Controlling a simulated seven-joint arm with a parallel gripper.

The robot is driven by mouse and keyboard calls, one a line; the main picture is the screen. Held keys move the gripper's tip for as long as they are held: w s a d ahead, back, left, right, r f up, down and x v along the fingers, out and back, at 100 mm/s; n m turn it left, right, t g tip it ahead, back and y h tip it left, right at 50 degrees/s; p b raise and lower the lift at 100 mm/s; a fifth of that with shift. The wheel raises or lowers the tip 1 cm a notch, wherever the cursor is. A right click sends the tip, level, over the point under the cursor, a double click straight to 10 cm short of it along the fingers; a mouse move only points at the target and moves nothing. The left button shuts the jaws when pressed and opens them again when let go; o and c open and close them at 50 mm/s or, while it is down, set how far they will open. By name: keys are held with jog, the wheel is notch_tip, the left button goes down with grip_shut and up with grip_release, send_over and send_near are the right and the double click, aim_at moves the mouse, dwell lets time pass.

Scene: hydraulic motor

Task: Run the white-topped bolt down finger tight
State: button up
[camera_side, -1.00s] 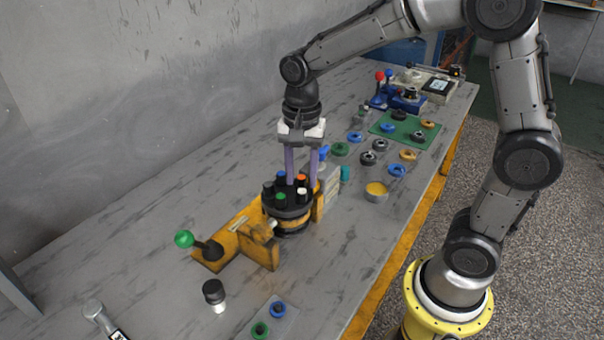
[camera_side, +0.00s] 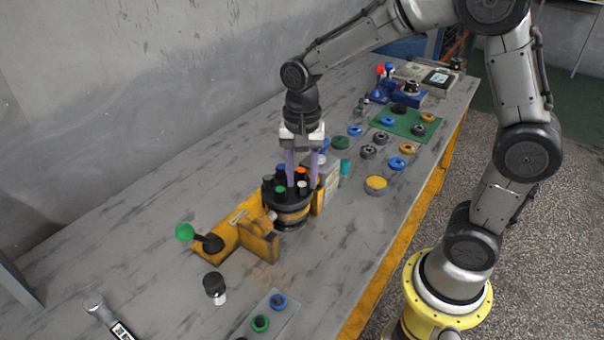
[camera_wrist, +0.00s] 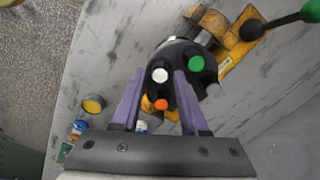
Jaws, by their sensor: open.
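The round black motor (camera_side: 288,211) sits in the yellow vise (camera_side: 262,240), with several colour-topped bolts standing in its top. The white-topped bolt (camera_side: 302,186) is on the near right side of the motor; it also shows in the wrist view (camera_wrist: 160,75). The green-topped bolt (camera_wrist: 196,63) and the orange-topped bolt (camera_wrist: 161,104) stand around it. My gripper (camera_side: 302,184) points down at the motor top with its purple fingers apart. In the wrist view the fingertips (camera_wrist: 160,72) are on either side of the white top; whether they touch it I cannot tell.
The vise's green-knobbed handle (camera_side: 185,231) sticks out to the left. A yellow-topped cup (camera_side: 376,184) and several rings lie to the right, some on a green mat (camera_side: 410,128).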

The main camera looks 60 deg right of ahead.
aim_at(302, 184)
jog(key=shift+f, duration=1.1)
dwell(0.5)
jog(key=shift+r, duration=0.2)
dwell(0.4)
grip_shut()
jog(key=shift+m, duration=1.8)
grip_release()
jog(key=shift+r, duration=4)
